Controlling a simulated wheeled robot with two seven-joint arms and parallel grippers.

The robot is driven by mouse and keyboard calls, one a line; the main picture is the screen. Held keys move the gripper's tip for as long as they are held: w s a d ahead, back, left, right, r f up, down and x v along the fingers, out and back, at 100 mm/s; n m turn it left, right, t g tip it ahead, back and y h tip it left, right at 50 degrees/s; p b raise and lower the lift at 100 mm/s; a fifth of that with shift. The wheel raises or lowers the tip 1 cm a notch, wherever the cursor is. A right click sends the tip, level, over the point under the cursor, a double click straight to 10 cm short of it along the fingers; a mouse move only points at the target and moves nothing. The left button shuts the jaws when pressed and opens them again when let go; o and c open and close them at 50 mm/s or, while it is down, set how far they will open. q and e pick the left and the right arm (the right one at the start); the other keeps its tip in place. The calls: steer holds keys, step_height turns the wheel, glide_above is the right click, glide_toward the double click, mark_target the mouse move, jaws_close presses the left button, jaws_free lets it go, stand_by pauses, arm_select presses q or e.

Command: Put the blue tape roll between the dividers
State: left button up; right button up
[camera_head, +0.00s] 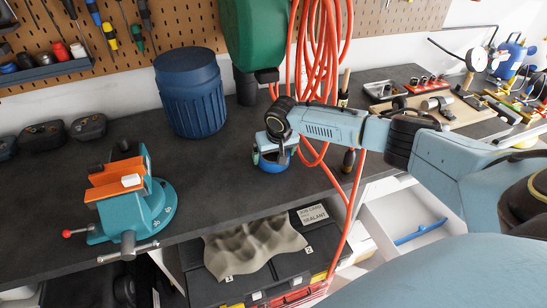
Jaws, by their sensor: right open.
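A blue ring-shaped thing, which looks like the blue tape roll (273,167), lies on the dark bench top near its front edge, left of the orange hose. My right gripper (274,155) is directly over it, open and pointing down, with its fingers at the roll and partly hiding it. I cannot tell whether the fingers touch it. I cannot make out the dividers clearly. My left gripper is not in view.
A teal and orange vise (131,197) stands at left, with a blue ribbed bin (191,95) behind. An orange hose (319,50) hangs down past the bench edge. An open white drawer (385,215) and a toolbox (210,287) sit below. Bare bench lies between vise and roll.

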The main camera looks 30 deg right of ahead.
steer(key=c, duration=0.9)
